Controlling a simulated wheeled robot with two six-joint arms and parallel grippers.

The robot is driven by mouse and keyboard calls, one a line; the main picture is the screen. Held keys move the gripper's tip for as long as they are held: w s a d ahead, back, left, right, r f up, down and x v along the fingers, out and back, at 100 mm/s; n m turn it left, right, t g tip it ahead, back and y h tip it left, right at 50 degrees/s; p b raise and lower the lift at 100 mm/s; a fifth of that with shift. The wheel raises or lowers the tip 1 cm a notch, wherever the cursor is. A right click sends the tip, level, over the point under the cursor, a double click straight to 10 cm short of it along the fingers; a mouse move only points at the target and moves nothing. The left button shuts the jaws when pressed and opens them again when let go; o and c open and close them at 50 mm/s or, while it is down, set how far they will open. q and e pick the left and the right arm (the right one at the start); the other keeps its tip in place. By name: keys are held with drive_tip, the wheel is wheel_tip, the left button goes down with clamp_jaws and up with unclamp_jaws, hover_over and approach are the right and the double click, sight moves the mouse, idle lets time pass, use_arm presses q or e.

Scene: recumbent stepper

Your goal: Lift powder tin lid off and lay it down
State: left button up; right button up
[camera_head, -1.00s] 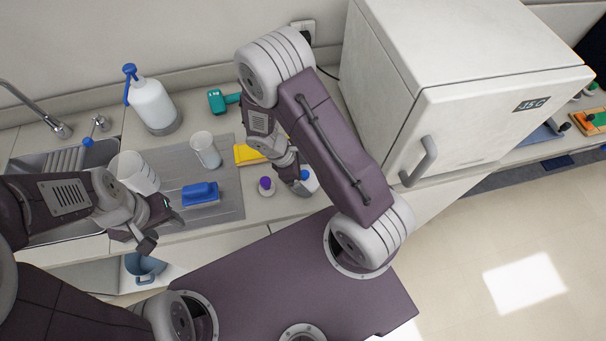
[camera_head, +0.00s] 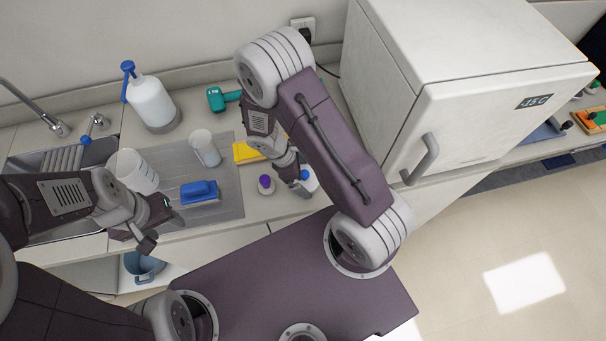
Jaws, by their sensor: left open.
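I cannot clearly make out a powder tin or its lid. A small white container with a purple top (camera_head: 265,185) stands at the counter's front edge, left of my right gripper (camera_head: 303,190). A white item with a blue top (camera_head: 306,175) is partly hidden at the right gripper's fingers. I cannot tell whether that gripper touches it or is shut. My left gripper (camera_head: 163,230) is open and empty at the counter's front edge, below the blue brush (camera_head: 199,192).
A large white beaker (camera_head: 136,172), a clear cup (camera_head: 205,149) and a yellow item (camera_head: 248,152) are on or near the grey mat (camera_head: 228,205). A pump bottle (camera_head: 152,103) and teal tool (camera_head: 220,98) stand behind. A white freezer (camera_head: 480,120) blocks the right side; a sink (camera_head: 40,160) lies left.

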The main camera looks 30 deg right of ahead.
drive_tip(key=v, duration=0.9)
drive_tip(key=s+d+r+m+t+y+b, duration=0.1)
drive_tip(key=s+r+m+t+y+b, duration=0.1)
drive_tip(key=m, duration=1.2)
drive_tip(key=s+r+y+b, duration=0.1)
drive_tip(key=s+y, duration=0.1)
drive_tip(key=s, duration=0.1)
drive_tip(key=shift+s+t, duration=0.15)
drive_tip(key=shift+t, duration=0.25)
drive_tip(key=shift+s+d+r, duration=0.15)
drive_tip(key=shift+s+d, duration=0.05)
drive_tip(key=shift+s, duration=0.05)
